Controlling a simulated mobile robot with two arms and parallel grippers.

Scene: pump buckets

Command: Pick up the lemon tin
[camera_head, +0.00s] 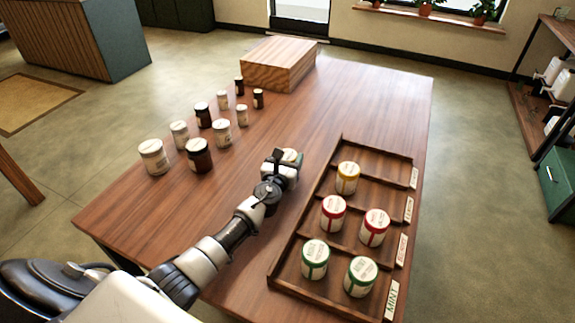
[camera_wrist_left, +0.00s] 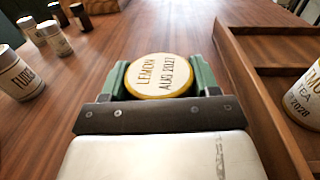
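The lemon tin has a round pale lid with a yellow rim that reads LEMON AUG 2027 in the left wrist view (camera_wrist_left: 162,76). In the head view only part of its pale lid (camera_head: 291,155) shows past my left gripper (camera_head: 286,165). The gripper's green fingers sit close against both sides of the tin, and it looks shut on it. The tin is over the open table, left of the wooden tray. I cannot tell whether it touches the table. My right gripper is not in view.
The wooden tray (camera_head: 308,215) holds a yellow-rimmed tin (camera_head: 347,178), two red ones and two green ones, with labels along its right side. Several white and brown jars (camera_head: 199,155) stand on the left of the table. A wooden block (camera_head: 279,66) stands at the back. The table's back right is clear.

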